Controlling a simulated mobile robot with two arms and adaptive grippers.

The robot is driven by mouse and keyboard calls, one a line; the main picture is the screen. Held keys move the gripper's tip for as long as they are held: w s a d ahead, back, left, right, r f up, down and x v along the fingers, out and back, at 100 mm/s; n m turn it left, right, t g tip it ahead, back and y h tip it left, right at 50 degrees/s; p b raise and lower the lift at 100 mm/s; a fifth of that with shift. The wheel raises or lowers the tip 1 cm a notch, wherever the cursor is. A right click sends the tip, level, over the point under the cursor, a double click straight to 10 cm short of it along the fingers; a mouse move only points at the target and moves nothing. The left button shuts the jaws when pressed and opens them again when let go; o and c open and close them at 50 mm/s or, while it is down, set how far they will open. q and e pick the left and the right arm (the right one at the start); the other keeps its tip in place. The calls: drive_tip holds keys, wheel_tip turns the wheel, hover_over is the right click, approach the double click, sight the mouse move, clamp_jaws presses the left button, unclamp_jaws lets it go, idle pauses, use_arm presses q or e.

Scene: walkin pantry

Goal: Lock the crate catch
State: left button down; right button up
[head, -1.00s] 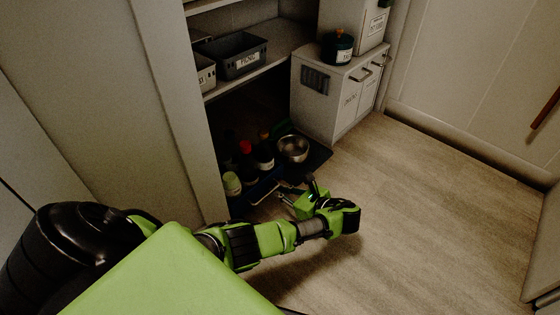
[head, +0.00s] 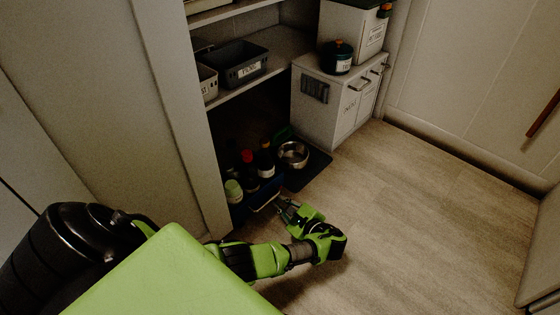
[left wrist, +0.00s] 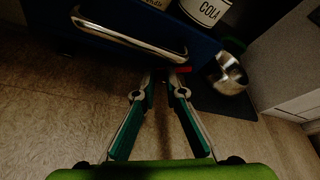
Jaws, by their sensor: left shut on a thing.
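The dark blue crate (head: 262,192) stands on the floor at the foot of the shelves, with several bottles in it. Its front wall (left wrist: 203,46) and a pale bar handle (left wrist: 130,36) fill the top of the left wrist view. My left gripper (head: 281,203) is at the crate's front, near its right end. In the left wrist view its fingers (left wrist: 161,84) are close together on a small part low on the crate front, right of the handle, apparently the catch. A red bit (left wrist: 183,69) shows beside the right fingertip. The fingers hide most of the catch, so its position cannot be told.
A metal bowl (head: 293,154) sits on a dark mat (head: 312,172) just right of the crate. A white cabinet (head: 325,112) stands behind it. A shelf with a grey bin (head: 238,66) is above the crate. The wooden floor (head: 420,210) to the right is clear.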

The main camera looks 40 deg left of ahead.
use_arm(q)
drive_tip(key=shift+f+n, duration=0.25)
drive_tip(key=shift+n, duration=0.15)
idle(0.3)
drive_tip(key=c, duration=2.1)
unclamp_jaws()
drive_tip(key=shift+r, duration=0.1)
